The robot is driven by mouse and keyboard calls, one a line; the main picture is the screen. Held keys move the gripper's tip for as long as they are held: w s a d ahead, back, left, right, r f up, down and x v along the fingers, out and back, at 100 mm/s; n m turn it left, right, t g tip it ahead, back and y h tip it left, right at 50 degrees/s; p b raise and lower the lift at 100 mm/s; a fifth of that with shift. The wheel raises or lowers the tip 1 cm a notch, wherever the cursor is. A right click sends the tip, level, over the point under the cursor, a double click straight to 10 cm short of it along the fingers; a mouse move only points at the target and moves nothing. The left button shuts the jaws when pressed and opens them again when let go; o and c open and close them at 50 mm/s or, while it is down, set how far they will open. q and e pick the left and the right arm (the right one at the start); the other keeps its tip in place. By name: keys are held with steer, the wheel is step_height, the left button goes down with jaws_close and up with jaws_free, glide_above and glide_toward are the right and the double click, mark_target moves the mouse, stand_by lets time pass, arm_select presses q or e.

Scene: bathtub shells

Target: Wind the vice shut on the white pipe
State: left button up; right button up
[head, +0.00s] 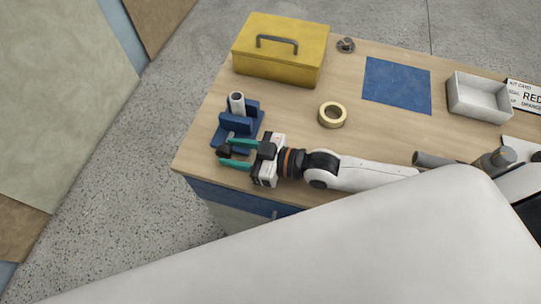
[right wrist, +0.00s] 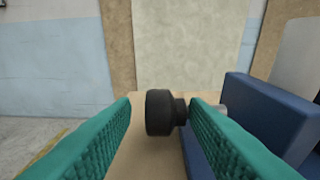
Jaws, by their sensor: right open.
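The blue vice (head: 236,127) stands at the table's left front corner. The white pipe (head: 237,103) stands upright at it, between its blocks; whether the jaws touch it I cannot tell. A black knob (head: 222,150) sticks out at the vice's front. My right gripper (head: 227,152) is open, its teal fingers at the knob. In the right wrist view, the black knob (right wrist: 160,112) shows between the fingertips, nearer the right finger, which hides part of its shaft. The blue vice (right wrist: 265,118) fills the right side there. My left gripper is not in view.
A yellow toolbox (head: 280,50) stands behind the vice. A tape roll (head: 332,115) lies right of it. Farther right are a blue mat (head: 397,84), a white tray (head: 480,97) and a card (head: 525,97). The table (head: 290,110) is bare between the toolbox and the roll.

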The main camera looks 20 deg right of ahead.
steer(key=b+v, duration=0.1)
steer(key=v, duration=0.7)
steer(key=shift+s+d+f, duration=0.15)
steer(key=shift+s+d, duration=0.15)
steer(key=shift+s+d+r, duration=0.25)
steer(key=shift+s+d, duration=0.15)
steer(key=shift+d, duration=0.1)
